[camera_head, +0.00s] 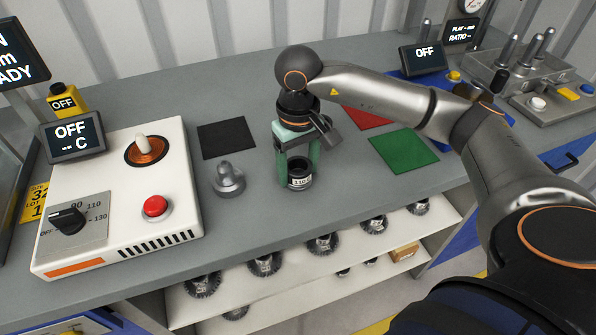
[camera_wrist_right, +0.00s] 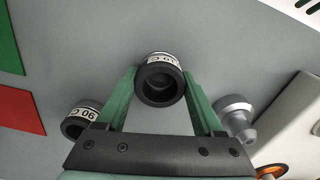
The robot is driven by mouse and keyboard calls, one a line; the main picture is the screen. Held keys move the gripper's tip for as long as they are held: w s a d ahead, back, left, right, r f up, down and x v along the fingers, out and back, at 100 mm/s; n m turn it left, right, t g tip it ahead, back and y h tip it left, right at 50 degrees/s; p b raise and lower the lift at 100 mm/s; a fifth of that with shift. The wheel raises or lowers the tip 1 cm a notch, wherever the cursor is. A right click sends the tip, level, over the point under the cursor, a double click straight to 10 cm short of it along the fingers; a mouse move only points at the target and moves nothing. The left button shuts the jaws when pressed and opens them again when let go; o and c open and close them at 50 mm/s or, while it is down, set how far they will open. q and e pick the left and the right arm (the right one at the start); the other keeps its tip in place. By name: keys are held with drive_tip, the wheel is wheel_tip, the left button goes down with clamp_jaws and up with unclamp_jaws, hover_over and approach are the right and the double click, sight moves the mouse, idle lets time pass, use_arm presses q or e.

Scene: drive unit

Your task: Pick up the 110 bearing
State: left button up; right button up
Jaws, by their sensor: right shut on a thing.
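The 110 bearing (camera_head: 299,182) is a dark ring with a white label, near the front edge of the bench. My right gripper (camera_head: 299,167) points down with its green fingers around it and is shut on it. In the right wrist view the bearing (camera_wrist_right: 160,80) sits between the tips of my right gripper (camera_wrist_right: 160,87), its dark bore facing the camera. I cannot tell whether it touches the bench. A second bearing marked 90 (camera_wrist_right: 79,120) shows beside the fingers in the wrist view. My left gripper is not in view.
A grey metal stepped piece (camera_head: 228,180) stands left of the gripper. A white heater box (camera_head: 110,205) is farther left. Black (camera_head: 226,138), red (camera_head: 362,115) and green (camera_head: 404,150) mats lie on the bench (camera_head: 230,95). A shelf below (camera_head: 290,285) holds several dark toothed parts.

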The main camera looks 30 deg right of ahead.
clamp_jaws()
drive_tip(key=shift+r, duration=0.2)
